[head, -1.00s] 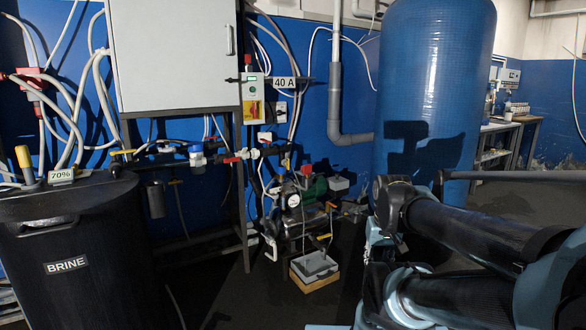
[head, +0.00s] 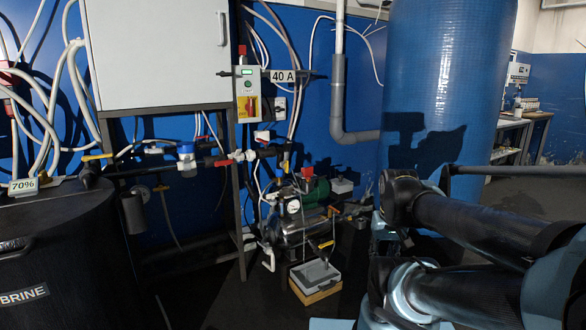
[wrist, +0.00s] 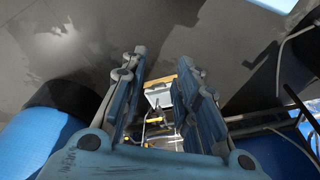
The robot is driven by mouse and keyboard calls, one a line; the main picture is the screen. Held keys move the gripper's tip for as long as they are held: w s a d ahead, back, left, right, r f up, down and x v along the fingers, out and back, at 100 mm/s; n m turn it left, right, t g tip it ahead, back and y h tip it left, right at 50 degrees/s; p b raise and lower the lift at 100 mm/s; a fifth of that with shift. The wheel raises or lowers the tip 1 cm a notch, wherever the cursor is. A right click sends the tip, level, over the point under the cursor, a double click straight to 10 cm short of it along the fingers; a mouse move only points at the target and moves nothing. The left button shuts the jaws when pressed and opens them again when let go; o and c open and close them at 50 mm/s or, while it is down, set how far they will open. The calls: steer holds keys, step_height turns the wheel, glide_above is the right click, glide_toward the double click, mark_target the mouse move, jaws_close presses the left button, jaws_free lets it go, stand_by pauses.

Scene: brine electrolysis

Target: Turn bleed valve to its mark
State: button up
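Several yellow-handled valves show in the head view, and I cannot tell for sure which is the bleed valve. One yellow lever (head: 326,243) is low beside the pump (head: 296,222), above a grey tray (head: 315,272). Its mark is too small to make out. In the wrist view my gripper (wrist: 163,58) is open, its two blue-grey fingers apart with nothing held. Beyond the gap, a grey tray (wrist: 158,98) and a small yellow handle (wrist: 155,120) show, apart from the fingers. In the head view I cannot make out the gripper.
The black brine tank (head: 60,250) stands at left, below the grey cabinet (head: 157,55). A tall blue tank (head: 445,90) stands behind my arm at right. Pipes with a blue-capped fitting (head: 187,155) run along the wall.

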steer(key=shift+w+a, duration=0.35)
steer(key=shift+a, duration=0.05)
steer(key=w+a+r+n+t+y, duration=0.2)
steer(key=w+a+r+y, duration=0.3)
steer(key=w, duration=0.6)
steer(key=w+a+r+n+t+y, duration=0.1)
steer(key=w+a+r+n+t, duration=0.15)
steer(key=w+a, duration=0.65)
steer(key=w+a+r+n+t+y, duration=0.25)
steer(key=w+a, duration=0.25)
steer(key=w, duration=0.7)
steer(key=t+y, duration=0.2)
steer(key=t, duration=0.4)
glide_toward(287, 167)
steer(key=x, duration=0.9)
steer(key=shift+w+d+r, duration=0.15)
steer(key=shift+w+r, duration=0.05)
steer(key=shift+w, duration=0.1)
jaws_close()
